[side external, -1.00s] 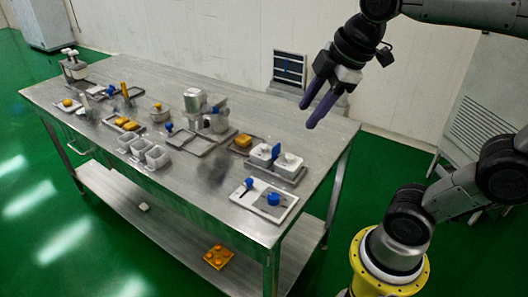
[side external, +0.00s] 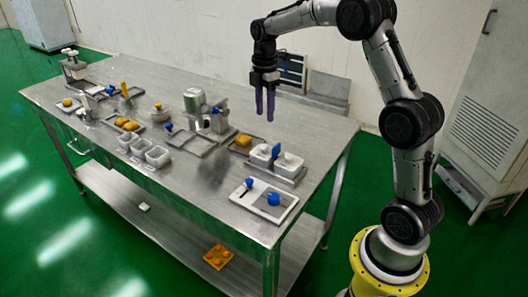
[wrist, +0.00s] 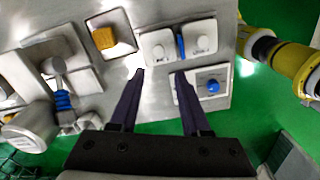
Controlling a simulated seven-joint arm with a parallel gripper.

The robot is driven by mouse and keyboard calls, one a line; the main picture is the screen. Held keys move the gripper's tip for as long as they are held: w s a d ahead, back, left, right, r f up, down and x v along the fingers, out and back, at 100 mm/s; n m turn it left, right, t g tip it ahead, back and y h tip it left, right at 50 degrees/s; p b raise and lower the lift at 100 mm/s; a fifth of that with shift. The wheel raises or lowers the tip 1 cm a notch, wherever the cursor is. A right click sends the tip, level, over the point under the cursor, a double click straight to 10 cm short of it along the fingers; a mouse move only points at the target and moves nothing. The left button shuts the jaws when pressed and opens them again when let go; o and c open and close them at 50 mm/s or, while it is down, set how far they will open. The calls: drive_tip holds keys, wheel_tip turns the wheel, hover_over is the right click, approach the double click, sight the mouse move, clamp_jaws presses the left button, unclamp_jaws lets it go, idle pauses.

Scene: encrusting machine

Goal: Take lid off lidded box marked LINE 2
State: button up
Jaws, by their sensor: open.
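No marking is readable, so I cannot tell which is LINE 2. My gripper (side external: 264,115) is open and empty, pointing down above the table, apart from the boxes. Its fingers (wrist: 160,74) point towards the boxes in the wrist view.
A white tray with a blue-knobbed item (side external: 274,198) lies in front of the boxes. An orange block (side external: 243,141) sits on a tray to their left. A grey machine (side external: 206,112) and open white containers (side external: 144,150) stand further left.

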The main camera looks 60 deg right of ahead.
sight(264, 146)
wheel_tip(264, 146, down, 12)
drive_tip(key=shift+w+f, duration=0.1)
drive_tip(key=shift+w, duration=0.05)
clamp_jaws()
idle(0.6)
